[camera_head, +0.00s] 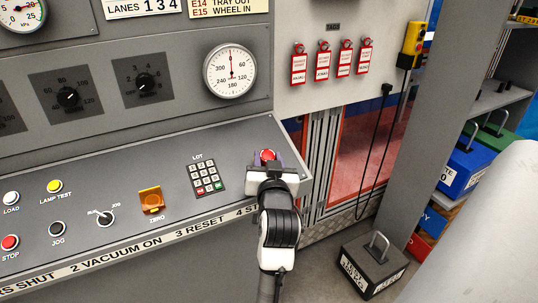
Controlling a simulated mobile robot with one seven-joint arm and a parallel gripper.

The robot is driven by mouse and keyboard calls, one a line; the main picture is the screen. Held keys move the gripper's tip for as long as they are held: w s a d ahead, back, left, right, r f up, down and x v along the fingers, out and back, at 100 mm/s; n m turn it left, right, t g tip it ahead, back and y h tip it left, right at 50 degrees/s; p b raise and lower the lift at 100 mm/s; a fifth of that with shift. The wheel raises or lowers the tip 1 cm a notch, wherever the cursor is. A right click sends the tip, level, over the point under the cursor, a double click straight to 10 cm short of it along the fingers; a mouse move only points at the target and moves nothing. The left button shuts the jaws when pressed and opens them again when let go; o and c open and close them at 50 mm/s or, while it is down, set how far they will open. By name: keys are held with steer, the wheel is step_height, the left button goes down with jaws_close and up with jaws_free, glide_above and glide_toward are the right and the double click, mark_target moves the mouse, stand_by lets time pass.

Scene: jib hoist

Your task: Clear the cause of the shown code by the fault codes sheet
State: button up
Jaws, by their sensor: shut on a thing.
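The fault codes sheet (229,8) is cut off at the top edge; its lines E14 TRAY OUT and E15 WHEEL IN can be read. No display with a code is in view. My gripper (267,159) is at the right end of the sloping grey console (140,200). It is shut on a red knob (267,154), whose top shows between the fingers. The fingers and wrist hide the knob's base, so I cannot tell whether it is pressed or raised.
The console carries a keypad (203,177), an orange ZERO cover (151,201), a JOG switch (105,217) and several buttons. Red tags (298,64) hang on the panel behind. A yellow pendant (413,44) hangs at right. A dark weight (373,268) stands on the floor.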

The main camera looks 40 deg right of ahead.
steer(key=shift+w+f+m+g, duration=0.1)
steer(key=shift+f+m+g, duration=0.2)
steer(key=shift+f, duration=0.1)
steer(key=o, duration=1)
steer(key=shift+w, duration=0.1)
steer(key=shift+r, duration=0.15)
steer(key=shift+s+a, duration=0.1)
steer(key=shift+s, duration=0.1)
